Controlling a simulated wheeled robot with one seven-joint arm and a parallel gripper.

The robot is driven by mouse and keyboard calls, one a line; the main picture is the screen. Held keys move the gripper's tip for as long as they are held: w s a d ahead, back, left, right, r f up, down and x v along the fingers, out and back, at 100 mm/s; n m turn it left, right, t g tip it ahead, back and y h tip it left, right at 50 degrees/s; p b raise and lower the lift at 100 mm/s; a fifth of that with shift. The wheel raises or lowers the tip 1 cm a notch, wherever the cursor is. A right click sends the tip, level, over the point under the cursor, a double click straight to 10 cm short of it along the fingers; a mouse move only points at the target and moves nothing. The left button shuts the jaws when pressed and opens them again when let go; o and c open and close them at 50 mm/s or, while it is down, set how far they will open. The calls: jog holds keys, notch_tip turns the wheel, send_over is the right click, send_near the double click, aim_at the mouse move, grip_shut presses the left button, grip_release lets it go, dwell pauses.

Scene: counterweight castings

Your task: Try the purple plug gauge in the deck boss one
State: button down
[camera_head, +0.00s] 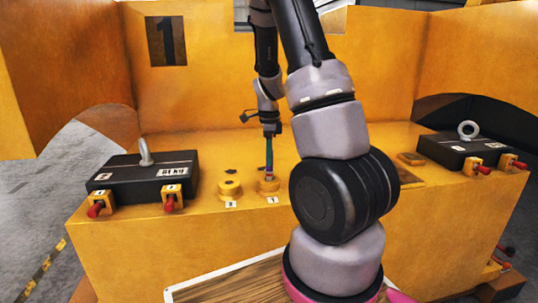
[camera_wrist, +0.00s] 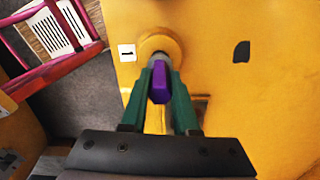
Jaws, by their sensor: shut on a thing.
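My gripper (camera_head: 268,155) points down over the deck boss with the label 1 (camera_head: 269,187) on the yellow deck. In the wrist view my gripper's green fingers (camera_wrist: 160,75) are shut on the purple plug gauge (camera_wrist: 160,88). The boss shows as a round yellow ring (camera_wrist: 160,47) just past the fingertips, with its white label beside it. The gauge's lower end is at the boss in both views. I cannot tell whether it is in the bore or only above it, as the fingers and gauge hide the opening.
A second yellow boss (camera_head: 229,190) stands just left of it. A black casting with a ring bolt (camera_head: 145,178) lies at the left, another (camera_head: 465,148) at the right, both by red-handled pins. A dark hole (camera_wrist: 241,52) is in the deck nearby. My arm hides part of the deck.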

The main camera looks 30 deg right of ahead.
jog(key=shift+f, duration=0.75)
jog(key=shift+r, duration=0.15)
dwell(1.1)
jog(key=shift+r, duration=2.4)
